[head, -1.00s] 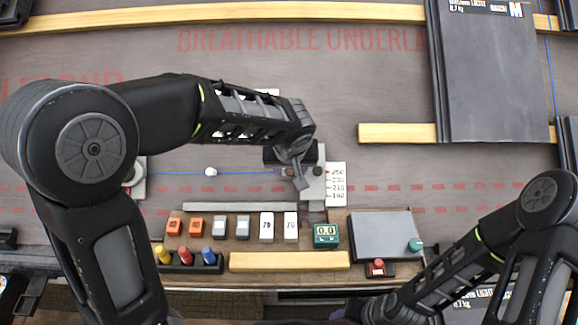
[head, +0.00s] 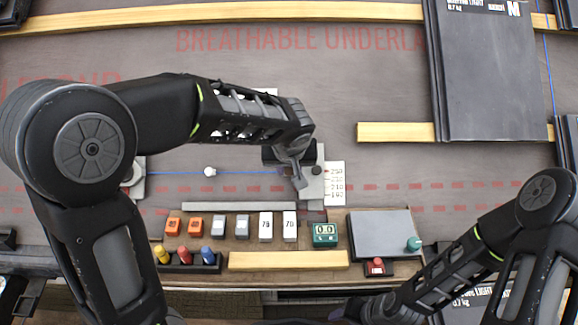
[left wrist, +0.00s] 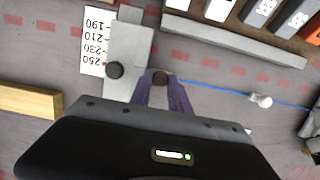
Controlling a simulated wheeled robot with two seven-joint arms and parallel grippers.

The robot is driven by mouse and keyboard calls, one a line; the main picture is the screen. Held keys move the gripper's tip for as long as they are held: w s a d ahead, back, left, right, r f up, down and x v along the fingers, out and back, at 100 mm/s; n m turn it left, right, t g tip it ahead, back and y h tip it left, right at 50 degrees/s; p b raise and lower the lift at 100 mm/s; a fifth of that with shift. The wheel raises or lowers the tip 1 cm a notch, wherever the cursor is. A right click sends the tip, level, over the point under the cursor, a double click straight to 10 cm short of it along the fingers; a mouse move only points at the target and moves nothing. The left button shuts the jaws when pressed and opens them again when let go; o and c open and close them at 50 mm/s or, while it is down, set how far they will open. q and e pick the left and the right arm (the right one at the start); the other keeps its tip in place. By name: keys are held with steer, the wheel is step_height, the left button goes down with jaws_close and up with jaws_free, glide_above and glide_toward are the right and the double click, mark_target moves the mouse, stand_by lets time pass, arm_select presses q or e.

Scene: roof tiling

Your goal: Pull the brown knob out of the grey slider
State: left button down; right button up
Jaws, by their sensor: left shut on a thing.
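The grey slider (head: 312,188) lies on the underlay beside a printed scale, and shows in the left wrist view (left wrist: 130,50) with a black knob (left wrist: 114,70) on it. My left gripper (head: 298,180) reaches down at the slider's left edge. In the left wrist view its fingers (left wrist: 162,84) are shut on the small brown knob (left wrist: 160,77), right beside the slider's edge. Whether the knob is still seated in the slider cannot be told.
A blue line with a white bead (head: 209,171) runs left from the knob. A grey strip (head: 240,206) lies below it. A wooden batten (head: 395,132) lies to the upper right.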

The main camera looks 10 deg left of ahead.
arm_select(q)
steer(key=shift+a, duration=0.1)
stand_by(0.8)
steer(key=a, duration=0.2)
steer(key=s+a, duration=0.1)
steer(key=a, duration=0.1)
steer(key=shift+a+b, duration=0.15)
steer(key=shift+b, duration=0.2)
steer(key=c, duration=1.2)
jaws_free()
steer(key=shift+c, duration=0.2)
steer(key=shift+s+r, duration=0.1)
steer(key=p+v, duration=0.2)
steer(key=v, duration=0.5)
steer(key=shift+r, duration=0.25)
steer(key=shift+s+r, duration=0.1)
